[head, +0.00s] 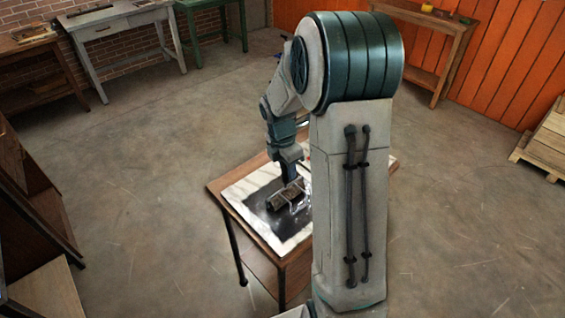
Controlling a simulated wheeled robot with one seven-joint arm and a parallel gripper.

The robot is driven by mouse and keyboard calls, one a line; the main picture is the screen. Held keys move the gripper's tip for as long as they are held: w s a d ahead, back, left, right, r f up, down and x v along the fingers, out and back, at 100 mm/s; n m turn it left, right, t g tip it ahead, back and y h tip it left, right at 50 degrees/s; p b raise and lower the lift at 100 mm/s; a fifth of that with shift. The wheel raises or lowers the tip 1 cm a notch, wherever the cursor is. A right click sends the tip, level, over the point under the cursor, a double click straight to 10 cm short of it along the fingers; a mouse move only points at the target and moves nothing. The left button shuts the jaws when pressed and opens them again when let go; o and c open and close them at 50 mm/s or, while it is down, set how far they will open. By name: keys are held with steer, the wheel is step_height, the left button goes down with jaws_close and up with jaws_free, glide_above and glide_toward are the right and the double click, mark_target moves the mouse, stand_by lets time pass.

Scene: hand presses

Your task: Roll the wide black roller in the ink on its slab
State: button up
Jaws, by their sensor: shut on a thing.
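A pale, marble-like slab (240,188) lies on a small wooden table (217,186) in the head view. A patch of black ink (262,217) is spread over the slab. A wide dark roller (284,197) with a shiny metal frame is at the ink, below my gripper (290,181). My gripper points down and is shut on the roller. The fingertips are small and partly hidden. I cannot tell whether the roller touches the ink or hovers just above it. My arm hides the right part of the slab and table.
A grey table (118,22), a green table (208,5) and a wooden bench (30,48) stand along the back wall. Another wooden table (440,22) is by the orange wall. Pallets (545,140) are at right, dark shelving (30,210) at left. The floor between is clear.

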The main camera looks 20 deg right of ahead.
steer(key=s+d, duration=0.3)
steer(key=s, duration=0.5)
steer(key=shift+p, duration=0.45)
stand_by(0.4)
steer(key=shift+r, duration=0.15)
